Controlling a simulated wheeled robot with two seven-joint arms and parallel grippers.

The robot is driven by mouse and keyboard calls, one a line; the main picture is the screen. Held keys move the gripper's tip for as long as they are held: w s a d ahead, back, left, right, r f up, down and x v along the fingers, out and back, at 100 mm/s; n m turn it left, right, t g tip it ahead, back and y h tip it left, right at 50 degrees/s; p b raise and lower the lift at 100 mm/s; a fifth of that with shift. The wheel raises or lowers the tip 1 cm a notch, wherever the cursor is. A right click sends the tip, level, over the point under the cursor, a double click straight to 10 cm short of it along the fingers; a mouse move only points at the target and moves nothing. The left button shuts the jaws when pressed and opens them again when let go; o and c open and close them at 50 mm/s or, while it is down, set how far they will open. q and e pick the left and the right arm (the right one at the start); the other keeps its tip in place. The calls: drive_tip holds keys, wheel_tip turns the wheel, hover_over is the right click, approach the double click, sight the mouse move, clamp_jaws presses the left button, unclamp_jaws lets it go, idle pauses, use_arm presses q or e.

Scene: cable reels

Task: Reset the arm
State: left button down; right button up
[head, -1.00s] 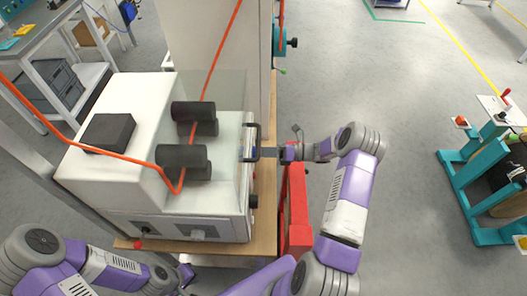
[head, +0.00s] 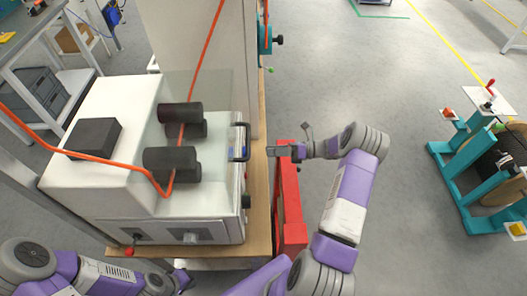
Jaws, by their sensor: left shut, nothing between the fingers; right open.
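My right gripper (head: 271,151) is open and empty. It is just right of the black handle (head: 240,142) on the side of the white machine (head: 90,190), with a small gap between them. The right arm is bent, with its elbow over the open floor. My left gripper (head: 184,279) is shut and empty, low in the picture in front of the machine, and partly hard to make out. An orange cable (head: 75,149) runs over the machine and passes by its black rollers (head: 180,112).
A red block-like stand (head: 290,215) is close below my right forearm, beside the wooden bench edge (head: 259,215). A teal reel stand (head: 462,185) is at the far right. The grey floor between them is clear.

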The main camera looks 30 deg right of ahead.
drive_tip(key=shift+s+d, duration=0.15)
drive_tip(key=shift+d, duration=0.1)
idle(0.3)
